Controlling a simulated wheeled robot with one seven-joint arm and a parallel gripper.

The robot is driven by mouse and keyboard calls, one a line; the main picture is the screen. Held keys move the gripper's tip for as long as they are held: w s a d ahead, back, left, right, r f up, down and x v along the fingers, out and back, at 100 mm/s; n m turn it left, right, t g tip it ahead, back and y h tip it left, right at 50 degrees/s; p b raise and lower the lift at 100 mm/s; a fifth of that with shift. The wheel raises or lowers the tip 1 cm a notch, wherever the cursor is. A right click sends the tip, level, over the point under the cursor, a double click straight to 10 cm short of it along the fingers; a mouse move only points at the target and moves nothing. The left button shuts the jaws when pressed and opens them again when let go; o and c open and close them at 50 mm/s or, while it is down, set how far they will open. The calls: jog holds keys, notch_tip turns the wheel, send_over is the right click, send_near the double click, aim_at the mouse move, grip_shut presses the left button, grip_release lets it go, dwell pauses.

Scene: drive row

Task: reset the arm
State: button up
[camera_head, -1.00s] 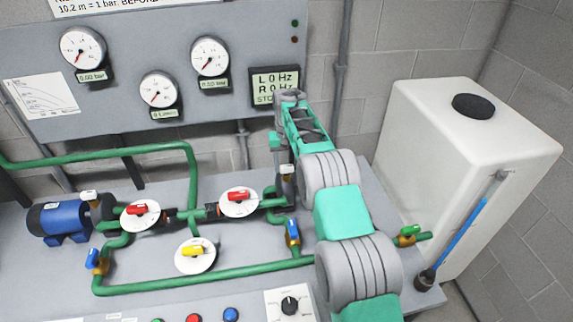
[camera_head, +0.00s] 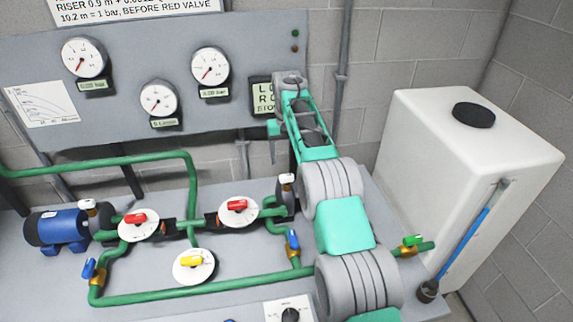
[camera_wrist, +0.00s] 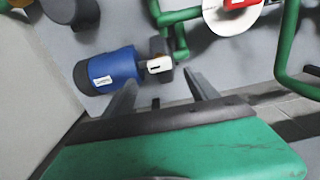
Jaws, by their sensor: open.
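My arm reaches up from the bottom right in the head view, across the right part of the bench. My gripper (camera_head: 274,150) is at its far end, in front of the panel's lower edge, and mostly seen from behind. In the wrist view my gripper (camera_wrist: 161,78) shows two dark fingers spread apart with nothing held between them. Beyond the fingers lies a blue pump motor (camera_wrist: 112,68) with a white-handled part beside it. The fingers look apart from the fixtures, though the exact distance is hard to tell.
Green pipes (camera_head: 200,292) with red and yellow valves cover the bench. A grey panel (camera_head: 120,125) with gauges and a partly hidden display (camera_head: 262,98) stands behind. A white tank (camera_head: 425,150) stands right of my arm. The blue motor (camera_head: 57,228) is at the left.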

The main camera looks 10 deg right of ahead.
dwell(0.3)
jog(key=s+r+t, duration=0.2)
jog(key=s+r, duration=1.1)
jog(key=s, duration=0.1)
jog(key=s+f+t, duration=0.1)
jog(key=s+f, duration=0.2)
jog(key=s, duration=0.8)
jog(key=s+f+t, duration=0.1)
jog(key=s+f, duration=0.3)
jog(key=s, duration=0.7)
jog(key=shift+s, duration=0.2)
jog(key=shift+c, duration=0.6)
